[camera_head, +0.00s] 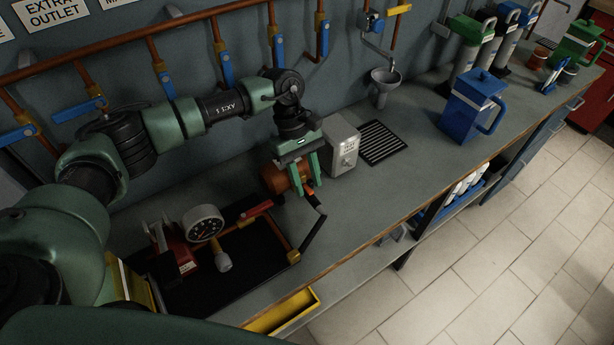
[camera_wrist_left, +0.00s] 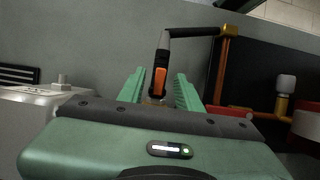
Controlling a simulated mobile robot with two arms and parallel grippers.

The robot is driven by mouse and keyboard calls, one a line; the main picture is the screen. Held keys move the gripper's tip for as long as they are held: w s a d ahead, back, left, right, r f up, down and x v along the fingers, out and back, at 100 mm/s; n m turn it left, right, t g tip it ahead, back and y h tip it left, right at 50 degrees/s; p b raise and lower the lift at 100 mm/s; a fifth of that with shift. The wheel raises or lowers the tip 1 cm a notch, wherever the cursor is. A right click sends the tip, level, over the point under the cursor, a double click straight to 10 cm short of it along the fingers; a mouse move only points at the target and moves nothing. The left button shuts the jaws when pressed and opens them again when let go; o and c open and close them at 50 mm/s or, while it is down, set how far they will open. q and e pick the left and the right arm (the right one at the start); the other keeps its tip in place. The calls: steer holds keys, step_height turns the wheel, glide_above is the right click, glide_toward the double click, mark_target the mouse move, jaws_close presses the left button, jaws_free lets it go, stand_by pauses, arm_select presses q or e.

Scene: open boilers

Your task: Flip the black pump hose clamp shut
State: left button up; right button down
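A black part with an orange insert (camera_wrist_left: 160,80), which may be the black pump hose clamp, stands between my left gripper's fingers in the wrist view. A black bar joins its top to a copper pipe (camera_wrist_left: 222,65). My left gripper (camera_head: 308,170) points down over the copper-coloured pump body (camera_head: 274,179) in the head view. Its green fingers (camera_wrist_left: 160,92) are apart, with gaps on both sides of the orange insert. The black bar (camera_head: 314,232) also shows in the head view. The fingers partly hide the pump, and I cannot tell the clamp's exact position.
A grey box (camera_head: 342,143) stands close to the gripper, with a black drain grille (camera_head: 382,142) beyond. A dial gauge (camera_head: 203,223) and red device stand on a black mat at the left. A blue jug (camera_head: 470,105) stands farther right.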

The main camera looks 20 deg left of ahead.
arm_select(q)
steer(key=shift+f, duration=0.15)
jaws_close()
steer(key=b, duration=0.1)
steer(key=y+b, duration=0.1)
steer(key=b, duration=0.1)
steer(key=shift+s+d+f+t, duration=0.1)
steer(key=shift+d+f+t, duration=0.1)
steer(key=shift+f+t, duration=0.15)
steer(key=shift+r+y+b, duration=0.15)
steer(key=shift+y+b, duration=0.15)
steer(key=shift+r, duration=0.1)
jaws_free()
steer(key=shift+s, duration=0.1)
